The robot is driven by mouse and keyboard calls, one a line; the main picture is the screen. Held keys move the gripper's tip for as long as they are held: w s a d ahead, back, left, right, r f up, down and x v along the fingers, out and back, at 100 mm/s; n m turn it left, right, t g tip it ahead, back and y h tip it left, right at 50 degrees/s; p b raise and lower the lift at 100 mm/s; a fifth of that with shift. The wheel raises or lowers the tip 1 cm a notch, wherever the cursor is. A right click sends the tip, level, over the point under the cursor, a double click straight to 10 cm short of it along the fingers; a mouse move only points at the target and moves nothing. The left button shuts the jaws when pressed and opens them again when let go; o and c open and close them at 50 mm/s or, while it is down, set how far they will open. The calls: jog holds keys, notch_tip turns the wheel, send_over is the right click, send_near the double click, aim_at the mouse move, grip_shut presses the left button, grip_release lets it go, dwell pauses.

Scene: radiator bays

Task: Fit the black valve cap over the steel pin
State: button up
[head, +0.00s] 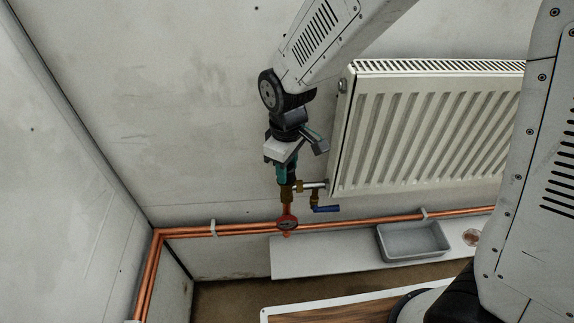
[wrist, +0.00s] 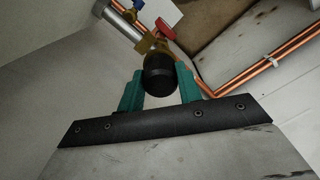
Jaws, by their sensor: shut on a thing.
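My gripper (head: 282,172) points down above the brass valve (head: 286,192) at the radiator's lower left corner. In the wrist view, its green fingers (wrist: 160,90) are shut on the black valve cap (wrist: 158,74). The cap is a rounded dark cylinder, with the brass valve (wrist: 151,45) directly beyond it and lined up with it. The steel pin does not show; the cap and fingers hide that spot. I cannot tell whether the cap is around the pin or just above it.
The white radiator (head: 425,130) stands close on the right. Copper pipes (head: 360,223) run along the wall. A grey tray (head: 413,241) rests on a white shelf (head: 325,261).

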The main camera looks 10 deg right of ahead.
jog(key=shift+f, duration=0.15)
jog(key=o, duration=1.5)
jog(key=shift+r, duration=2.6)
